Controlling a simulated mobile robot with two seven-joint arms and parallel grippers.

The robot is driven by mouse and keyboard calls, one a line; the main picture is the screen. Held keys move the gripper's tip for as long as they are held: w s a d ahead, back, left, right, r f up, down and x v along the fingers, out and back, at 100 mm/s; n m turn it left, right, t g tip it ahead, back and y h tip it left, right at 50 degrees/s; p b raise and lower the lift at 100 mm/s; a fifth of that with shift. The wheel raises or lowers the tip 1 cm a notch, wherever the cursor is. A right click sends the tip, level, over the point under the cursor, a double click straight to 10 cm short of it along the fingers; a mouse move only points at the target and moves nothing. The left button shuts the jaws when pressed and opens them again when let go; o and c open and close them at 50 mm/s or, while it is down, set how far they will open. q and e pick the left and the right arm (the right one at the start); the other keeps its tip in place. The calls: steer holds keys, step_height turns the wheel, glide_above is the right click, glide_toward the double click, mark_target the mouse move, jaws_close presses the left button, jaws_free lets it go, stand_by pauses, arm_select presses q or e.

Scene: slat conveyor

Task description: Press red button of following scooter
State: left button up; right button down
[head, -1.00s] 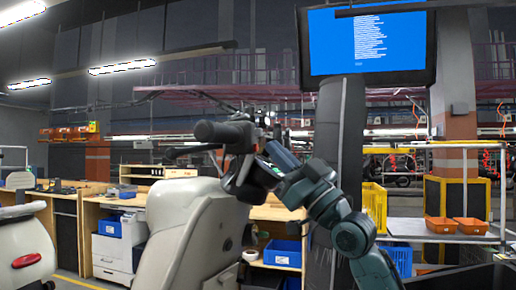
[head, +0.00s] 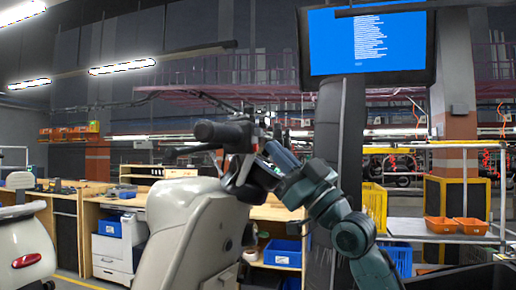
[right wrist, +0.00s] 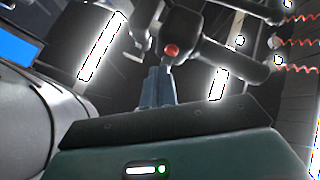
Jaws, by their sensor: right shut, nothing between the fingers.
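The scooter (head: 190,230) has a light grey body and stands left of centre in the head view, with its dark handlebar grip (head: 215,131) pointing left. The red button (right wrist: 172,50) shows in the right wrist view on the dark handlebar housing. My right gripper (right wrist: 160,74) is shut and empty. Its fingertips are just below the button in that view; I cannot tell whether they touch it. In the head view the right gripper (head: 254,166) is at the handlebar, its fingertips partly hidden. My left gripper is not in view.
Another scooter (head: 25,248) with a red light is at the left edge. Behind are wooden desks (head: 105,205), a white printer (head: 118,250) and blue bins (head: 283,253). A dark pillar with a blue screen (head: 366,42) stands behind my right arm. Orange trays (head: 455,226) sit on a right-hand table.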

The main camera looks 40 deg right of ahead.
steer(key=shift+w, duration=0.1)
steer(key=shift+w+a, duration=0.25)
steer(key=shift+w+a+p, duration=0.2)
steer(key=shift+w+p, duration=0.15)
steer(key=shift+p, duration=0.1)
stand_by(0.7)
steer(key=shift+s, duration=0.1)
stand_by(0.3)
steer(key=shift+s+d+b, duration=0.45)
steer(key=shift+s+b, duration=0.1)
steer(key=shift+s, duration=0.05)
